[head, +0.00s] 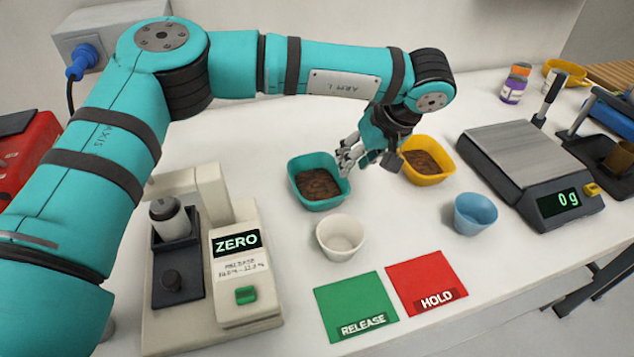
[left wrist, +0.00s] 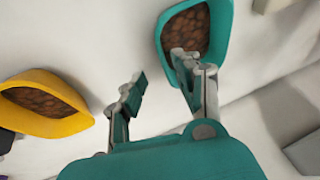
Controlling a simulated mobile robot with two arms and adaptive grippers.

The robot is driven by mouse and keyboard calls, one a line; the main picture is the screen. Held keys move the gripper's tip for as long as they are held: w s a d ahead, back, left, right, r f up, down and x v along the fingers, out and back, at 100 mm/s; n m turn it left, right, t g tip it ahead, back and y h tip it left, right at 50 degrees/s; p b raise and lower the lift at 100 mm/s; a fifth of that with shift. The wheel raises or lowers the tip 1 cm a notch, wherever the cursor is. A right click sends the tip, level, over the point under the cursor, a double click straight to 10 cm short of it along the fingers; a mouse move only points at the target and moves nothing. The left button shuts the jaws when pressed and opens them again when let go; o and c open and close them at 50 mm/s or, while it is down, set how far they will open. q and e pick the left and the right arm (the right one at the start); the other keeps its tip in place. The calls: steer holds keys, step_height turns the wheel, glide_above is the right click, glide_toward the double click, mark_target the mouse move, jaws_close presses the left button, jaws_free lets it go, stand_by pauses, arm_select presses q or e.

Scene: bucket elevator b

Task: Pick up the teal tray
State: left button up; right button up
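The teal tray (head: 300,197) is a small bowl-like tray with brown granular contents, standing on the white table near the middle of the head view. It also shows at the top of the left wrist view (left wrist: 227,28). My left gripper (head: 366,162) is open and empty, between the teal tray and the yellow tray (head: 438,181). In the left wrist view my left gripper (left wrist: 157,78) has its fingers apart, and one finger overlaps the teal tray's near rim; I cannot tell whether it touches. My right gripper is not in view.
A white cup (head: 340,238) and a blue cup (head: 475,214) stand in front. A green RELEASE mat (head: 350,300) and a red HOLD mat (head: 430,277) lie nearer the edge. A beige device (head: 240,290) reads ZERO at left; a scale (head: 520,165) reads 0 g at right.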

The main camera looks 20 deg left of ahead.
mark_target(333, 182)
arm_select(q)
steer(key=shift+a+p+x, duration=0.15)
steer(key=shift+p+x, duration=0.1)
steer(key=shift+x, duration=1.2)
steer(key=shift+a+p+x, duration=0.15)
steer(key=shift+p+x, duration=0.1)
steer(key=shift+x, duration=1.2)
steer(key=shift+s+r, duration=0.1)
steer(key=shift+s, duration=0.1)
jaws_close()
